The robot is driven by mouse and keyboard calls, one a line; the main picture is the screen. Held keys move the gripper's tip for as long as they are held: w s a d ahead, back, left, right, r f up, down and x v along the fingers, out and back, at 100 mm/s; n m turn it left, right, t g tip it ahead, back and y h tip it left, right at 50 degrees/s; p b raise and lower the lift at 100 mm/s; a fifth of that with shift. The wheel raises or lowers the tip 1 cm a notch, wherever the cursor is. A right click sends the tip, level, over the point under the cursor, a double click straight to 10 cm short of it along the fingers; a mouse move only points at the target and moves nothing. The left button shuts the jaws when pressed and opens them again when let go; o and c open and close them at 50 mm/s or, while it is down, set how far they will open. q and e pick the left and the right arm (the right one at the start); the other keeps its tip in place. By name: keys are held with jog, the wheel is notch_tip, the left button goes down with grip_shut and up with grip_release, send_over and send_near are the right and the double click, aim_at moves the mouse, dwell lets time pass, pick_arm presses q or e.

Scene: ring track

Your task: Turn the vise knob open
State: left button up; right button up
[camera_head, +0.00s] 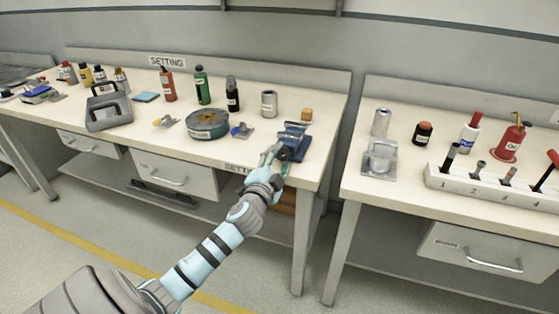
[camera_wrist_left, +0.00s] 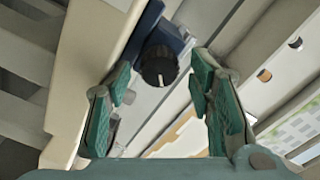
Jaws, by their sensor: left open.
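The blue vise (camera_head: 293,138) stands near the front right corner of the left workbench. Its black knob (camera_wrist_left: 158,66) with a pale mark shows in the left wrist view, in front of the blue vise body (camera_wrist_left: 150,30). My left gripper (camera_head: 270,155) is at the vise's front side in the head view and hides part of it. In the left wrist view my left gripper (camera_wrist_left: 165,85) is open, with its green fingers to either side of the knob and apart from it. Nothing is between the fingertips. My right gripper is not in view.
The left workbench (camera_head: 225,165) also carries a round green tin (camera_head: 208,125), several bottles, a small orange block (camera_head: 307,114) and a grey toolbox (camera_head: 107,110). A gap separates it from the right bench (camera_head: 400,205), which holds a numbered white rack (camera_head: 490,190).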

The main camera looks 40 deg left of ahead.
pick_arm(q)
jog(key=v, duration=0.8)
jog(key=shift+w, duration=0.1)
